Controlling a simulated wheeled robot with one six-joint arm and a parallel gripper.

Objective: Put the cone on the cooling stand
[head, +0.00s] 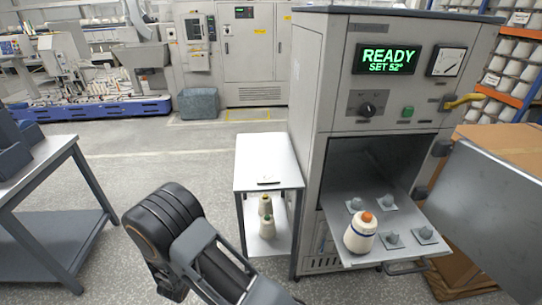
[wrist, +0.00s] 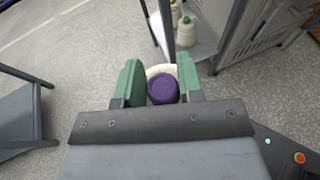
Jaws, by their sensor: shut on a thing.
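My gripper (wrist: 160,82) is in the wrist view, its two green-padded fingers shut on a cream cone with a purple top (wrist: 163,88). The cone sits between the fingers, seen from above with its purple end toward the camera; its lower part is hidden. The gripper and this cone do not show in the head view. The cooling stand appears to be the white-topped table (head: 268,160) left of the oven in the head view.
The oven (head: 345,100) reads READY, SET 52°, with its door open. Its pulled-out tray (head: 345,247) has several pegs and an orange-topped cone (head: 361,234). Two cones (head: 267,226) stand on the stand's lower shelf. A grey table (head: 50,165) is at left; open floor lies between.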

